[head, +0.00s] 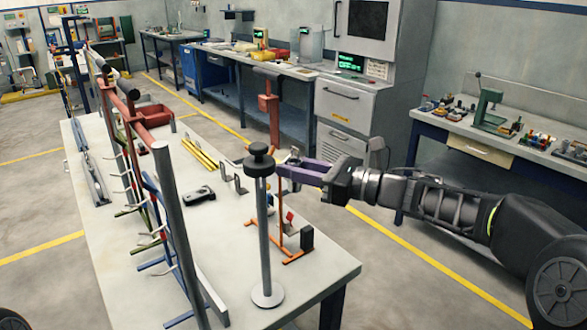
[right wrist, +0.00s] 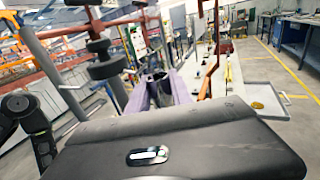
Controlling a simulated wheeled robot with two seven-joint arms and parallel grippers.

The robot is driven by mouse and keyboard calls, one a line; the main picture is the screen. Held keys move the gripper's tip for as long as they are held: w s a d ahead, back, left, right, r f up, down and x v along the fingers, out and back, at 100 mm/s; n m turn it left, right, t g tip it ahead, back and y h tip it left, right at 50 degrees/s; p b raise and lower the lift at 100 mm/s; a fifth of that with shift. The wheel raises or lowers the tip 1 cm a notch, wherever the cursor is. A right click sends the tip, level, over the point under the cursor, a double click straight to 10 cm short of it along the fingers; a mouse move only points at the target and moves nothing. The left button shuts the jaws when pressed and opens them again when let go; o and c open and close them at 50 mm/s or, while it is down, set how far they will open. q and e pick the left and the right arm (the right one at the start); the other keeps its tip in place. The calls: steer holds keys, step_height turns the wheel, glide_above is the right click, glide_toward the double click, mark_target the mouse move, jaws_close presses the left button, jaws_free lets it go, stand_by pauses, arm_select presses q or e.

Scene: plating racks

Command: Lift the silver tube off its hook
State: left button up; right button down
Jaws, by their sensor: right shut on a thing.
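My right gripper (head: 287,172), with purple fingers, comes in from the right above the near table. It is shut on a short grey piece, which I take to be the silver tube (head: 294,156); only its top shows above the fingers. In the right wrist view the purple fingers (right wrist: 160,92) close around it, and a dark opening shows at its top. An orange stand (head: 275,118) rises right beside the fingers. Whether the tube touches a hook is hidden. My left gripper is not in view.
A grey pole with a black collar (head: 258,161) stands close left of the fingertips. A rack with a red bar and hooks (head: 128,110) runs along the table's left side. Yellow bars (head: 200,153) and a black device (head: 200,194) lie on the table (head: 110,225).

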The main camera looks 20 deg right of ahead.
steer(key=w+d+b, duration=0.1)
steer(key=w+d, duration=0.1)
steer(key=d, duration=0.4)
steer(key=shift+w+d+r, duration=0.25)
steer(key=shift+w+r, duration=0.05)
steer(key=shift+r, duration=0.1)
